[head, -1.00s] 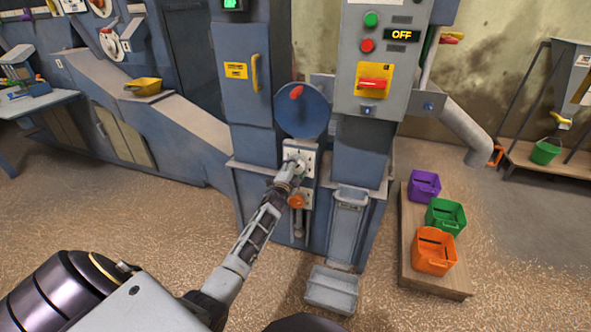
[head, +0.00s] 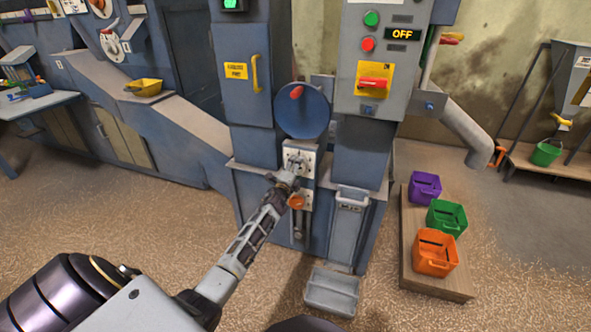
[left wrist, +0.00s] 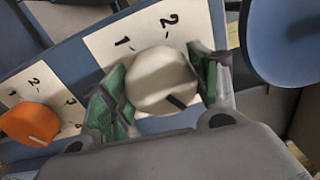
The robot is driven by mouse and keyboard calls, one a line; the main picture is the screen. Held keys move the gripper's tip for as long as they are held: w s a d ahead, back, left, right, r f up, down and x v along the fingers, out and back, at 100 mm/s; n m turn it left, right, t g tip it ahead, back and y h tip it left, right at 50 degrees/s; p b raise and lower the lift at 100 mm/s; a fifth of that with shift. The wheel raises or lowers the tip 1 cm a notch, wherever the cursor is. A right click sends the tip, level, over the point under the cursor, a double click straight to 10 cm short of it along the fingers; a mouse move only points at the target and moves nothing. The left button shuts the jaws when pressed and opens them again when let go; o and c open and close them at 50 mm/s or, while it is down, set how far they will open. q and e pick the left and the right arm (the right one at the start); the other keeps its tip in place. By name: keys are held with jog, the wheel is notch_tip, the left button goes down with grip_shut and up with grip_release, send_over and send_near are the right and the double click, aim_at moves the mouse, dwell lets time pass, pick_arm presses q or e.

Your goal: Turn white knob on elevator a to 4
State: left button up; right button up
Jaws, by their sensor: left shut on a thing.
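The white knob (head: 297,162) sits on a pale plate on the blue elevator's front, above the orange knob (head: 296,201). My left gripper (head: 286,178) is at the white knob. In the left wrist view the round white knob (left wrist: 162,80) lies between the green finger pads, and the gripper is shut on it. A dark pointer mark shows on the knob's lower right. The plate beside it (left wrist: 110,58) shows the numbers 1 and 2; other numbers are hidden. The orange knob (left wrist: 30,124) is at the left there. My right gripper is not in view.
A blue disc (head: 303,110) with a red handle is just above the white knob. A control box (head: 383,60) reads OFF. A grey tray (head: 332,291) lies on the floor. Purple, green and orange buckets stand on a wooden platform (head: 421,278) at right.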

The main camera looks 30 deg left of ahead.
pick_arm(q)
jog(key=shift+f, duration=0.1)
jog(key=o, duration=0.9)
jog(key=shift+d, duration=0.1)
jog(key=shift+c, duration=0.2)
jog(key=shift+o, duration=0.9)
jog(key=v, duration=1.2)
